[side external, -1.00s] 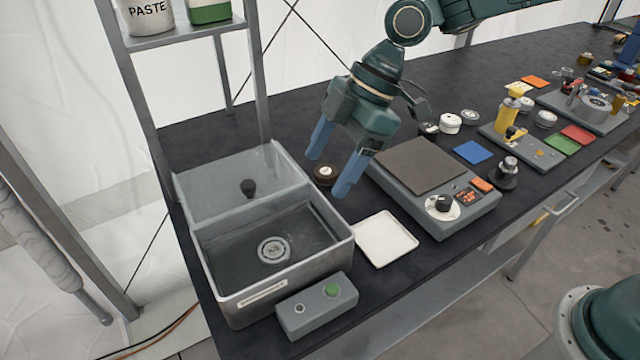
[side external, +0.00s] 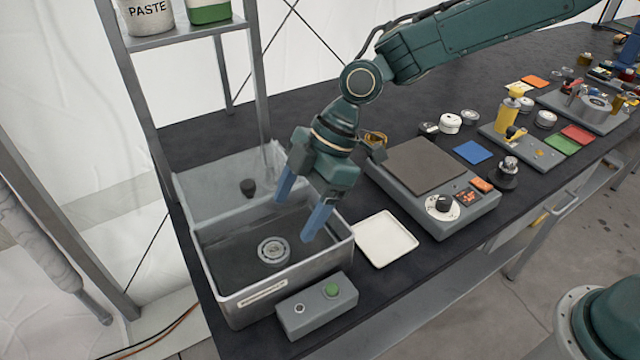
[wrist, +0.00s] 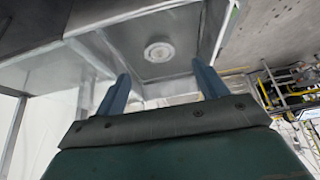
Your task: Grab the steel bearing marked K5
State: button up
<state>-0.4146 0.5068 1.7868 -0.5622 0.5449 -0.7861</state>
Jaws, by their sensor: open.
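The steel bearing (side external: 273,251) is a round grey ring lying flat on the floor of an open metal basin (side external: 342,252). Its marking is too small to read surely. It also shows in the wrist view (wrist: 159,51), between and beyond the blue fingers. My gripper (side external: 300,217) is open and empty, with its two blue fingers over the right rear part of the basin, above and apart from the bearing. In the wrist view my gripper (wrist: 163,82) has its fingers spread wide on either side of the bearing.
A grey box with a green button (side external: 331,289) sits in front. A white tray (side external: 386,239) and a flat-topped device (side external: 420,165) are to the right. A shelf post (side external: 256,75) rises behind.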

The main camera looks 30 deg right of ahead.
aim_at(273, 251)
jog(key=shift+x, duration=1.5)
jog(key=shift+x, duration=2.6)
jog(key=shift+r, duration=0.1)
jog(key=c, duration=1.3)
jog(key=shift+o, duration=0.2)
jog(key=shift+r, duration=0.1)
notch_tip(273, 251, up, 20)
